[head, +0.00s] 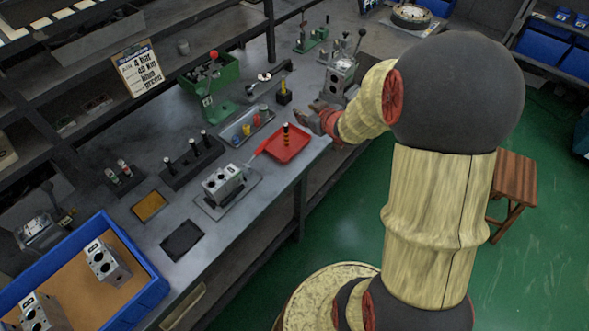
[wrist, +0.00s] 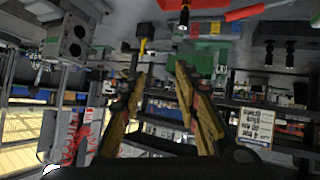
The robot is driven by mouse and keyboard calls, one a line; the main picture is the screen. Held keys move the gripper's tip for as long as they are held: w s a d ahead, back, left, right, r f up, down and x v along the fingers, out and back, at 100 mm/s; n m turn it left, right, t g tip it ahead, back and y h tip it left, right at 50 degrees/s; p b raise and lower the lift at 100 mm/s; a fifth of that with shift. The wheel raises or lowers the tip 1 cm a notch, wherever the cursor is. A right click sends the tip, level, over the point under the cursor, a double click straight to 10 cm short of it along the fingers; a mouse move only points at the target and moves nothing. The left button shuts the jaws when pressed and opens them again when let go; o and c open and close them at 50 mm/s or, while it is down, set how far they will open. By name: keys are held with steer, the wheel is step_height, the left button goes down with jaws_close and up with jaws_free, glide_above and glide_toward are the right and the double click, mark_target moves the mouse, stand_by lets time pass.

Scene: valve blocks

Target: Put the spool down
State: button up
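A spool (head: 286,135), dark with orange bands, stands upright in the red tray (head: 300,151) at the bench's front right edge. In the wrist view, which looks upside down, the spool (wrist: 184,18) shows at the top against the red tray (wrist: 205,4). My gripper (head: 316,112) is just beyond and to the right of the tray, apart from the spool. In the wrist view my gripper's two fingers (wrist: 161,70) are spread with nothing between them.
A valve block (head: 222,184) sits on a plate left of the tray, with a red-handled tool (head: 262,148) nearby. A grey tray (head: 246,126) of small parts lies behind. A blue crate (head: 150,296) is at lower left.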

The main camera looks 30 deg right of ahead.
steer(key=s+a+r+m+g+h, duration=0.2)
steer(key=s+a+r+g, duration=0.1)
steer(key=s+a+r, duration=0.75)
steer(key=s+a+r+g+y, duration=0.1)
steer(key=s+a+r, duration=0.1)
steer(key=s+a, duration=0.3)
steer(key=s+a+r+g+y, duration=0.1)
steer(key=s+a, duration=0.5)
steer(key=s, duration=0.7)
steer(key=shift+r+n+g+y, duration=0.4)
steer(key=shift+g+y, duration=0.2)
steer(key=shift+y, duration=0.1)
stand_by(1.9)
